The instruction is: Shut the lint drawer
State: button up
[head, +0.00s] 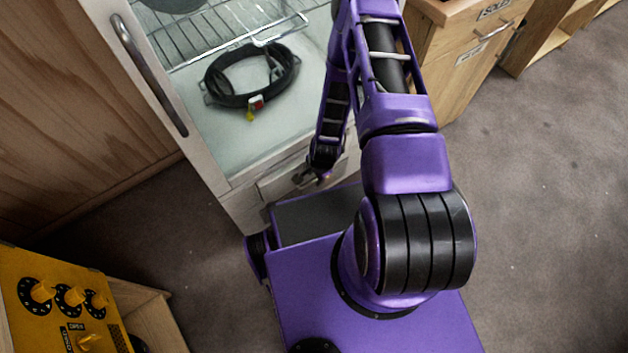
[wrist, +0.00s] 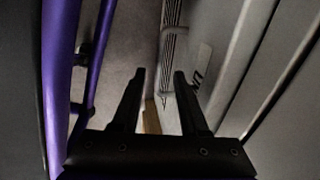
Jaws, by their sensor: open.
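The lint drawer (head: 275,186) appears as a pale panel low on the front of a white cabinet in the head view. How far it stands out is hard to tell, as my arm covers its right part. In the wrist view, a pale front with a partly visible dark-lettered label (wrist: 203,65) lies just beyond and right of the fingers. My gripper (wrist: 158,75) is open with nothing between its fingertips. In the head view, my gripper (head: 322,174) is low, close in front of the drawer; contact cannot be told.
A yellow dial box (head: 60,305) stands lower left. Wooden drawers (head: 455,70) stand upper right. Carpet (head: 540,180) at right is clear.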

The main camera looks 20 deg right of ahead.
aim_at(313, 182)
jog(key=shift+w+a+f+b, duration=0.1)
jog(key=shift+w+f+b, duration=0.1)
jog(key=shift+f, duration=0.8)
jog(key=shift+w+f+b, duration=0.1)
jog(key=shift+w+f, duration=0.05)
jog(key=shift+f, duration=0.8)
grip_shut()
